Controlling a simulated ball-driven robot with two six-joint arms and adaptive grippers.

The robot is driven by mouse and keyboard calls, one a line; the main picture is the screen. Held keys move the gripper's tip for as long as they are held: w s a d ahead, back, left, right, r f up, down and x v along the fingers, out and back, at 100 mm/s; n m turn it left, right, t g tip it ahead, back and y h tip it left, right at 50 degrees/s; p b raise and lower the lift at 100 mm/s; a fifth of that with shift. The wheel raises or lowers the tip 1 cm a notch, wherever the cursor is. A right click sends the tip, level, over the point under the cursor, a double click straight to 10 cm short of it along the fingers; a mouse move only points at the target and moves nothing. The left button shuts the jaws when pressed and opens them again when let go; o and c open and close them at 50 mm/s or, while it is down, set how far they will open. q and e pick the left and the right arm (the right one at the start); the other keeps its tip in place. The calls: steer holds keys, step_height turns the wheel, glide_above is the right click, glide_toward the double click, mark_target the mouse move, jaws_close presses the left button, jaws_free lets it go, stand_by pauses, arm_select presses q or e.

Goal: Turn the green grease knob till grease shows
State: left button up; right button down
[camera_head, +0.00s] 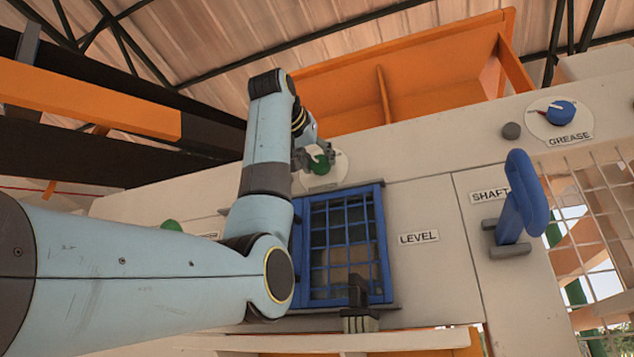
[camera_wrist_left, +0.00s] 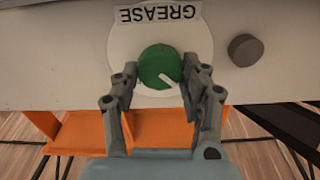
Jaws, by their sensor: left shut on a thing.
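The green grease knob (camera_head: 319,166) is on a round white dial plate on the pale machine panel, above the blue barred window. In the left wrist view the green knob (camera_wrist_left: 157,66) shows a white pointer mark toward the lower right, and the GREASE label appears upside down above it. My left gripper (camera_wrist_left: 160,82) has its fingers on both sides of the knob and is shut on it. In the head view my left gripper (camera_head: 317,155) partly covers the knob and dial. I see no grease clearly in either view. My right gripper is not in view.
A blue knob (camera_head: 561,112) with its own GREASE label is at upper right, beside a grey button (camera_head: 511,131). A blue handle (camera_head: 523,200) sticks out by the SHAFT label. The barred window (camera_head: 382,240) is below the knob. An orange hopper (camera_head: 420,65) rises above the panel.

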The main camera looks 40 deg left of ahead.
arm_select(q)
steer(key=m, duration=0.5)
steer(key=shift+d, duration=0.1)
steer(key=m, duration=0.4)
steer(key=shift+b, duration=0.3)
steer(key=m, duration=0.5)
steer(key=shift+d+f, duration=0.1)
steer(key=shift+f, duration=0.05)
steer(key=shift+f+m, duration=0.15)
steer(key=shift+m, duration=1.75)
steer(key=shift+w, duration=0.1)
steer(key=o, duration=1.2)
steer(key=shift+c, duration=0.2)
